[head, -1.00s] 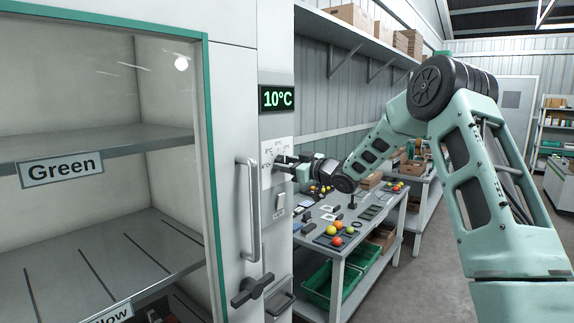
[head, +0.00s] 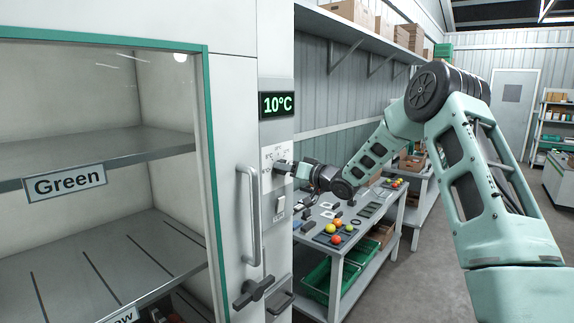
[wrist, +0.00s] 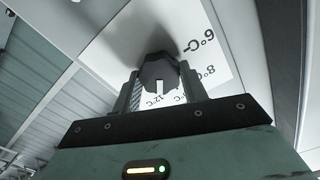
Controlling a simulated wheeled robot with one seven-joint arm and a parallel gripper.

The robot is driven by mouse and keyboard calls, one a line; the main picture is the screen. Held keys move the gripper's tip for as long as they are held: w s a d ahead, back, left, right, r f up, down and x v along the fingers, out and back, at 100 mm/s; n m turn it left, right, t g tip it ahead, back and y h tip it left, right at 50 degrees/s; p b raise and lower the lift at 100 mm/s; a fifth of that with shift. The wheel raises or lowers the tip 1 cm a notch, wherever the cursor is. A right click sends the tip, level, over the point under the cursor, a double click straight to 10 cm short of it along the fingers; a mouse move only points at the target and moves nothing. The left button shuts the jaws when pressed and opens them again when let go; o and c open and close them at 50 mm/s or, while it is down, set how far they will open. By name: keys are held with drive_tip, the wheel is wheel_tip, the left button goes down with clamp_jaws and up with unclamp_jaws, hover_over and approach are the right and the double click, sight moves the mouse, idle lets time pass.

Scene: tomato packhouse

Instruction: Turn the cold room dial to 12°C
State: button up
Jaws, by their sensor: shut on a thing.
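The cold room dial (wrist: 158,70) is a dark knob on a white plate printed with temperatures. My gripper (wrist: 158,92) is shut on it, one finger on each side, in the wrist view. A white mark on the knob points down in that view, towards the printed 12°C, though the fingers partly cover the nearby labels. In the head view my gripper (head: 284,168) is at the dial plate (head: 268,157) and hides most of the knob. The display (head: 276,104) above the plate reads 10°C in green.
A light switch (head: 280,206) sits below the dial plate. The cold room door has a long vertical handle (head: 254,215) and a dark latch (head: 253,292) on the left. A workbench (head: 350,232) with tomatoes and tools stands beyond, below my arm.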

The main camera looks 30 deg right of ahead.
drive_tip(key=shift+m+p, duration=0.3)
drive_tip(key=shift+m, duration=0.3)
drive_tip(key=o, duration=1)
drive_tip(key=shift+c, duration=0.2)
drive_tip(key=shift+s+d, duration=0.1)
drive_tip(key=b+v, duration=0.6)
drive_tip(key=v, duration=1.1)
drive_tip(key=shift+s, duration=0.15)
